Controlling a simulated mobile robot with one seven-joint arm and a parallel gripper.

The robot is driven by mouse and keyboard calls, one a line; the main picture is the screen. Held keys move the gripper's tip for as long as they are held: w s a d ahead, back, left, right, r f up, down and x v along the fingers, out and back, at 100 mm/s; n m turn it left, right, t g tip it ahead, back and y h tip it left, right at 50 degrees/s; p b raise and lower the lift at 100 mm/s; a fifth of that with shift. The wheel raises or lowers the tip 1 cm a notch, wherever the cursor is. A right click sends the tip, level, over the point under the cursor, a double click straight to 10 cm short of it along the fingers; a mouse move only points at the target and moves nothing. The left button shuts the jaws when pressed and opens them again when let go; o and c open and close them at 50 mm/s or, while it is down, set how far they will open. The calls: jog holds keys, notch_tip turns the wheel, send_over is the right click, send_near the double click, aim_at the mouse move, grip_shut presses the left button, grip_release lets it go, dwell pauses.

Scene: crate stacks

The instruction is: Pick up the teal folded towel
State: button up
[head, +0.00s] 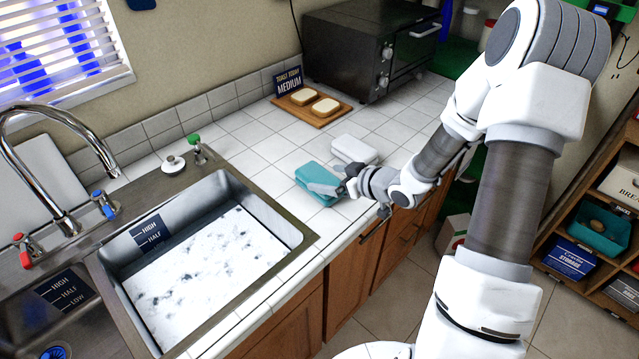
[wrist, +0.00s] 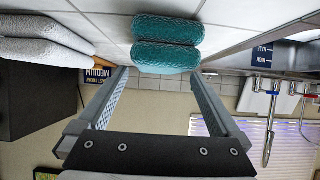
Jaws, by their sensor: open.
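The teal folded towel (head: 315,180) lies on the white tiled counter, between the sink and a white folded towel (head: 354,149). My gripper (head: 334,188) is at the towel's right front side in the head view and covers part of it. In the wrist view the teal towel (wrist: 167,44) shows as two thick folded layers, just beyond the fingertips and between their lines. My gripper (wrist: 158,75) is open, with nothing between its fingers. Whether a finger touches the towel I cannot tell.
The white towel (wrist: 45,40) lies close beside the teal one. A sink basin (head: 290,225) borders the counter on the left. A wooden board (head: 312,112) with bread and a black toaster oven (head: 340,52) stand behind. The counter's front edge is close to my arm.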

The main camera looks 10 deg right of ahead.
jog(key=shift+x, duration=1.2)
jog(key=c, duration=1.1)
jog(key=shift+r, duration=0.1)
